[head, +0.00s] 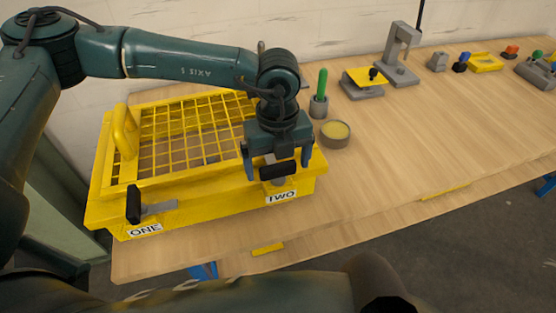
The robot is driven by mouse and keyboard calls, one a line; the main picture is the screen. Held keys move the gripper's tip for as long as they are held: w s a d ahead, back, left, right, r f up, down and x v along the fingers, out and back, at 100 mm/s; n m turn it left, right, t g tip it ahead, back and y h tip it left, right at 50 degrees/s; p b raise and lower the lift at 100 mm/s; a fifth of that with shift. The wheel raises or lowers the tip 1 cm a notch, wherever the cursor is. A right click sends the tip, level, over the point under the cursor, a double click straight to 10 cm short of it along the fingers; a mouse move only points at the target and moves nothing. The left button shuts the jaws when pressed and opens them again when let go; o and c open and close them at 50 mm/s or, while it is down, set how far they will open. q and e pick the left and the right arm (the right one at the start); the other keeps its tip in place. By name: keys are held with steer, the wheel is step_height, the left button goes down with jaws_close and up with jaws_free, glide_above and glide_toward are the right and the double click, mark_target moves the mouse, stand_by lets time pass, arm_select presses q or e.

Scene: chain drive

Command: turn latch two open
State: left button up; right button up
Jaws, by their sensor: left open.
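A yellow guard box (213,202) with a mesh lid stands on the left of the wooden bench. Latch two has a black handle (277,170) and sits on the box front just above the label TWO (281,197). My left gripper (277,174) is open, with one finger on each side of latch two's handle; I cannot tell whether they touch it. The gripper hides part of this latch. Latch one (135,204), also with a black handle, is on the front left above the label ONE. My right gripper is not in view.
A yellow handle (125,132) stands up from the lid's left side. Right of the box are a round tin (335,134) and a green-handled tool in a grey holder (320,105). A grey press (401,55) stands farther back. The bench's right middle is clear.

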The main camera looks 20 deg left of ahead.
arm_select(q)
steer(key=shift+f, duration=0.4)
steer(key=shift+c, duration=0.3)
steer(key=c, duration=0.9)
